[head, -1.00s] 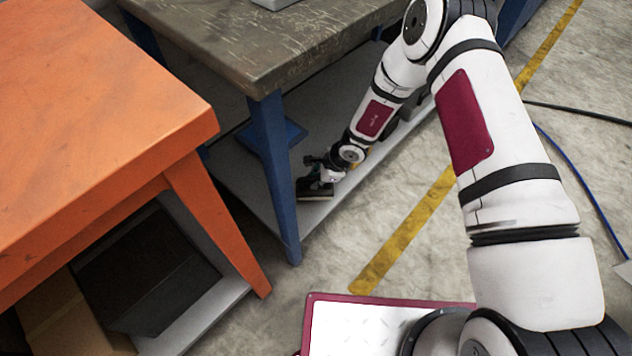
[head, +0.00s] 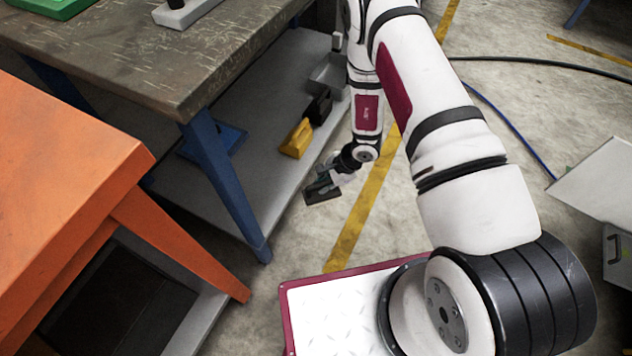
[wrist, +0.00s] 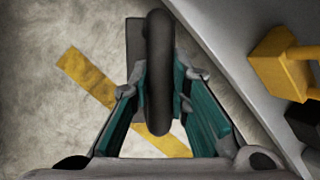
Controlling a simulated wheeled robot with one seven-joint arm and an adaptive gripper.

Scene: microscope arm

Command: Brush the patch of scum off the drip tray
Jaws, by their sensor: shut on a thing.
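My gripper (head: 335,178) is shut on a dark brush-like block with a thick handle (wrist: 158,75). In the wrist view the handle stands between the two teal fingers. In the head view the dark block (head: 321,191) hangs below my gripper, beside the lower shelf's edge and above the floor. Whether it has bristles cannot be seen. A grey tray-like piece (head: 185,12) lies on the worn tabletop; I cannot tell whether it is the drip tray. No scum patch can be made out.
A blue table leg (head: 225,180) and an orange table (head: 60,180) stand left. Floor with a yellow line (head: 365,205) is open.

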